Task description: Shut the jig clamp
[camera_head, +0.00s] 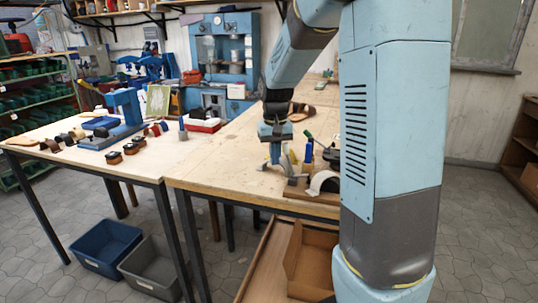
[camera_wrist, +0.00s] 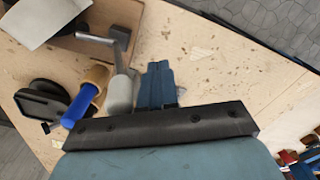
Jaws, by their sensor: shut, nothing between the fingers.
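The jig (camera_wrist: 125,14) is a wooden block with a pale curved sheet (camera_wrist: 42,18) over it, at the upper left of the wrist view. Its clamp has a bent metal lever (camera_wrist: 98,40) ending in a grey grip (camera_wrist: 120,93). I cannot tell how far the clamp is closed. The pale curved piece also shows in the head view (camera_head: 323,181), near the table's front edge. My gripper (camera_wrist: 158,78) is shut and empty, just right of the grey grip; I cannot tell whether they touch. In the head view my gripper (camera_head: 275,158) points down over the table.
A blue-handled tool (camera_wrist: 80,106) and a black round object (camera_wrist: 40,100) stand left of the grip. The wooden table (camera_wrist: 220,60) is clear to the right. A blue press (camera_head: 124,105) stands on the left table. Sandals (camera_head: 301,109) lie farther back.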

